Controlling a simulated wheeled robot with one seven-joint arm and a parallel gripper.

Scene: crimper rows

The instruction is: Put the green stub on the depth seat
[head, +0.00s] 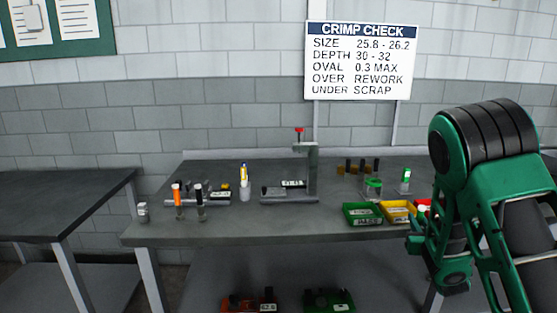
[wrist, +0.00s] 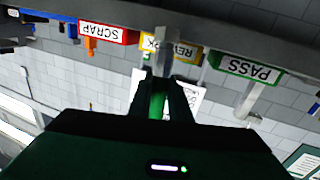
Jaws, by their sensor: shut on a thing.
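In the wrist view, my gripper (wrist: 164,92) is shut on a green stub (wrist: 157,106); a grey piece shows just past the fingertips. The view is upside down. In the head view, my green and black arm stands at the right, in front of the bench's right end, and the held stub cannot be made out. A grey gauge stand (head: 313,172) with a tall post, a red-topped plunger and a small display stands mid-bench, apart from my gripper. I cannot tell for sure which part is the depth seat.
Green PASS (wrist: 250,70), yellow REWORK (wrist: 187,54) and red SCRAP (wrist: 104,33) trays line the bench front. Behind stand a green-topped piece (head: 405,175) and a rack (head: 355,171) with dark pieces. Tools stand at the left. Bare bench (head: 270,225) lies in front of the gauge.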

